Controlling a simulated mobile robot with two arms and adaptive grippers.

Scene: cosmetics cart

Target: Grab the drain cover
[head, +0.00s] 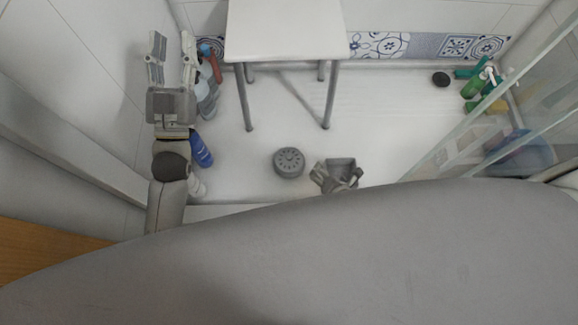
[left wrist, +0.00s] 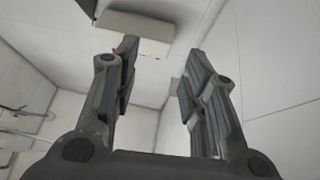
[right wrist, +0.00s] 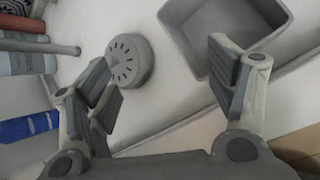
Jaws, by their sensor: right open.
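The drain cover (head: 289,162) is a round grey disc with slots on top. It lies on the white shower floor. In the right wrist view the drain cover (right wrist: 130,58) is beyond the left finger, which hides a small part of it. My right gripper (head: 338,180) is open and empty, to the right of the drain cover in the head view and apart from it. My left gripper (head: 157,60) is raised near the left wall, open and empty. It also shows open in the left wrist view (left wrist: 160,75).
A grey square container (head: 341,163) stands beside my right gripper. A white stool (head: 287,30) stands behind. Bottles, one blue (head: 201,151), line the left wall. A dark round object (head: 441,79) and green bottles (head: 473,86) are at right, near glass panels (head: 480,120).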

